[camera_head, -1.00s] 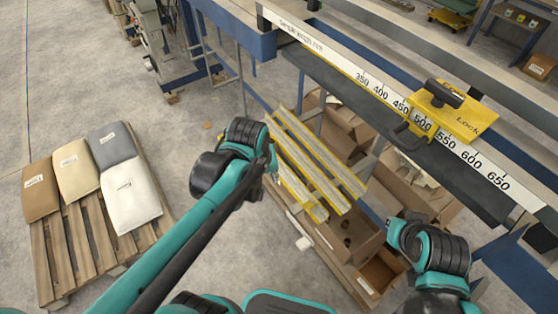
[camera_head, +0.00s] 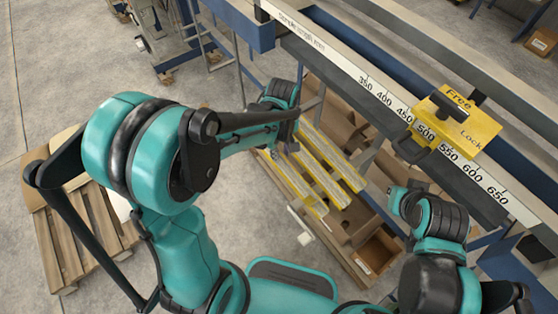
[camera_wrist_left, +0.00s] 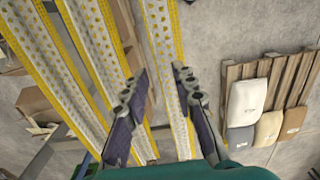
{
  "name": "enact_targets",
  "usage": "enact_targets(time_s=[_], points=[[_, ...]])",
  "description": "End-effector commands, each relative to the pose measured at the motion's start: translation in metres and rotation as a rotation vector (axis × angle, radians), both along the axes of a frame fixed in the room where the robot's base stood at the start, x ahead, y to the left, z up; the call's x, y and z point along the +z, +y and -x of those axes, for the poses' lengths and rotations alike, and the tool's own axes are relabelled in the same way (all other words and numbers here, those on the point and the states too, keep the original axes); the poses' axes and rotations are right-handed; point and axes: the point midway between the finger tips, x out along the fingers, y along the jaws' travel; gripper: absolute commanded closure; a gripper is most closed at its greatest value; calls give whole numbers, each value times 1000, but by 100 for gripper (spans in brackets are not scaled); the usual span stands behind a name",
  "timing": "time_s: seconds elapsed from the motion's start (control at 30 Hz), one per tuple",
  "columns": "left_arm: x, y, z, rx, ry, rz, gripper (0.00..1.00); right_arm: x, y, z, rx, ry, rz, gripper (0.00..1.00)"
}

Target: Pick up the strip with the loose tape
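Several long strips with yellow edges and pale perforated faces (camera_head: 325,178) lie side by side, sloping, in the middle of the head view. In the left wrist view, one strip (camera_wrist_left: 160,35) runs between the two fingers of my left gripper (camera_wrist_left: 161,85), which stand apart and do not visibly touch it. Two more strips (camera_wrist_left: 98,40) (camera_wrist_left: 38,65) lie to the left in that view. In the head view my left gripper (camera_head: 288,132) is at the strips' upper left end, mostly hidden. Which strip has loose tape I cannot tell. My right gripper's fingers are not visible; its wrist shows beside the boxes.
A blue-framed bench with a numbered ruler (camera_head: 400,105) and a yellow Free/Lock block (camera_head: 455,125) runs along the upper right. Cardboard boxes (camera_head: 375,255) stand below the strips. A wooden pallet (camera_head: 75,235) at left carries sacks, seen in the left wrist view (camera_wrist_left: 245,102).

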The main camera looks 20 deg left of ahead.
Motion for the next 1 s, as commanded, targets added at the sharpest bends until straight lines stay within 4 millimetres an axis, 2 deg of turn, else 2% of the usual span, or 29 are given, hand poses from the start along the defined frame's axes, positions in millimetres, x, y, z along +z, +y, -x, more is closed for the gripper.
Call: enact_targets(time_s=[0.07,0.27,0.3,0.4,0.8,0.87,1.0], points=[[-11,0,0,0,0,0,73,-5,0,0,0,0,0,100],[-11,0,0,0,0,0,73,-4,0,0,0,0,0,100],[-11,0,0,-1,0,0,76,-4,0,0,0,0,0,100],[-11,0,0,-1,0,0,100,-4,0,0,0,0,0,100],[-9,0,0,-1,0,0,100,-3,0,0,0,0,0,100],[-4,0,0,-1,-1,1,100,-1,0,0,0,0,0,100],[20,0,1,-1,-1,1,100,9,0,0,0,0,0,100]])
